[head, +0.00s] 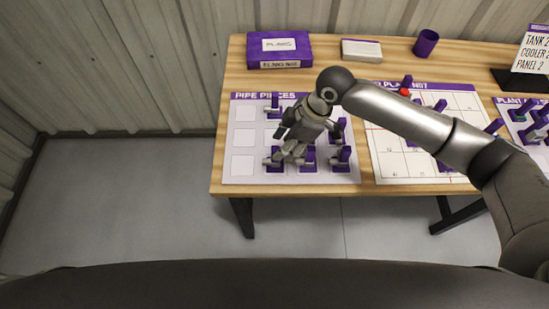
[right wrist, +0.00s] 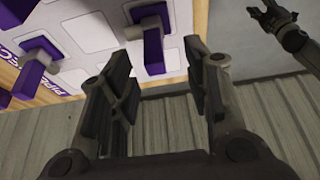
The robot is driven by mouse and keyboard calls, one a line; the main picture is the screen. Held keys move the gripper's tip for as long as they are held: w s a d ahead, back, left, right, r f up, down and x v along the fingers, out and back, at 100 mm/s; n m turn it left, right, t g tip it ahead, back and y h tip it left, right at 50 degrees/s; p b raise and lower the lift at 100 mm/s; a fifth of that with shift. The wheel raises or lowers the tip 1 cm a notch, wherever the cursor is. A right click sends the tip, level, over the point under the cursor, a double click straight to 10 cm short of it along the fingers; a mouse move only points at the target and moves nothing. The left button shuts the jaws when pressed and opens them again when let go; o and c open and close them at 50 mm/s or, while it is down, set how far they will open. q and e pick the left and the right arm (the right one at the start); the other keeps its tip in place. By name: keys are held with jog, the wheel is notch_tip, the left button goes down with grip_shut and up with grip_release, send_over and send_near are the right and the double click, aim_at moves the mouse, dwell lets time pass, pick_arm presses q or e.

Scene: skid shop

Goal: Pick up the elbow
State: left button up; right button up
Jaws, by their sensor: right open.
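Several purple pipe pieces with grey ends stand on the white "Pipe Pieces" sheet (head: 243,138). One is at the sheet's upper middle (head: 273,106), another at its lower right (head: 341,157). I cannot tell which is the elbow; my right gripper covers part of the group. My right gripper (head: 287,153) is open above the sheet's lower middle. In the right wrist view its fingers (right wrist: 160,90) are apart with nothing between them; a purple and grey piece (right wrist: 153,48) shows beyond them. Another gripper, apparently my left (right wrist: 272,14), shows at the upper right; its jaw state is unclear.
A purple box (head: 279,51), a small white and purple box (head: 361,50) and a purple cup (head: 426,43) stand at the table's back. A gridded sheet (head: 420,165) with purple pieces lies to the right. A black-based sign (head: 520,81) stands at the far right.

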aim_at(276, 149)
jog(key=a+f, duration=0.1)
jog(key=f+p, duration=0.1)
jog(key=a+f, duration=0.1)
jog(key=f, duration=0.1)
jog(key=shift+w+a+p, duration=0.3)
jog(key=shift+w+p, duration=0.05)
jog(key=shift+p, duration=0.05)
jog(key=shift+a+f, duration=0.1)
jog(key=shift+f, duration=0.2)
jog(key=shift+c, duration=0.3)
grip_shut()
